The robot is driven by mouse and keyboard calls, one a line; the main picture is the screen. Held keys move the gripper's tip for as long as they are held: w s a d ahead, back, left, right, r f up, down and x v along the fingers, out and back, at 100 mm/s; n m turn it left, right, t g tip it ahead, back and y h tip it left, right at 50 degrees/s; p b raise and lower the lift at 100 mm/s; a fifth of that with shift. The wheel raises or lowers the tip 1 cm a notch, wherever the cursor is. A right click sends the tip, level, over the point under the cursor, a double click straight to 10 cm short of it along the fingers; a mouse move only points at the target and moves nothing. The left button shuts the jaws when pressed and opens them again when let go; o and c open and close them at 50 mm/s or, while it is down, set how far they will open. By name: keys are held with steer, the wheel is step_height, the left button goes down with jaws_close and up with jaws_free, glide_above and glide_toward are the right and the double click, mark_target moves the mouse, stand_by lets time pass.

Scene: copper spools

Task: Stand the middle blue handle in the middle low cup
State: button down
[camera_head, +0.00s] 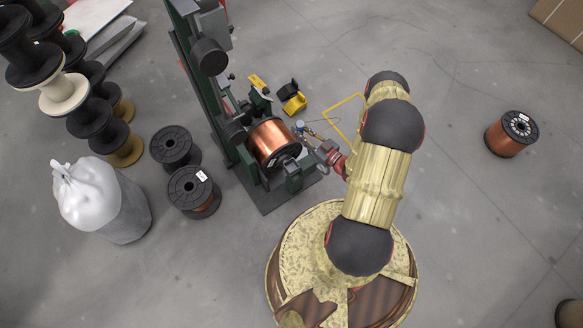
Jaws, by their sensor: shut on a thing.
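My gripper (324,151) is small in the head view, just right of the copper spool on the green machine. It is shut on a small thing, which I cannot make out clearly. A small cluster of pale and bluish parts (301,126) lies just up and left of my gripper. It is too small for me to tell handles or cups apart there. I cannot pick out the middle blue handle or the middle low cup for certain.
A green machine (215,110) holds a copper spool (270,141) close to my gripper. A yellow bin (294,103) and a yellow bent frame (344,103) are nearby. Black spools (174,146) and a wrapped sack (85,195) stand left. Floor at right is mostly clear around another copper spool (506,141).

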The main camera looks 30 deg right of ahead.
steer(key=s+d+f+n+y+p, duration=0.1)
steer(key=s+d+f, duration=0.15)
steer(key=s, duration=0.35)
steer(key=s+d+f+y+p, duration=0.1)
steer(key=s+f, duration=0.3)
steer(key=s, duration=0.2)
steer(key=b, duration=0.6)
glide_above(292, 169)
step_height(292, 169, down, 10)
steer(key=shift+f, duration=0.25)
step_height(292, 169, down, 3)
steer(key=shift+w+f+b, duration=0.15)
steer(key=shift+b, duration=0.6)
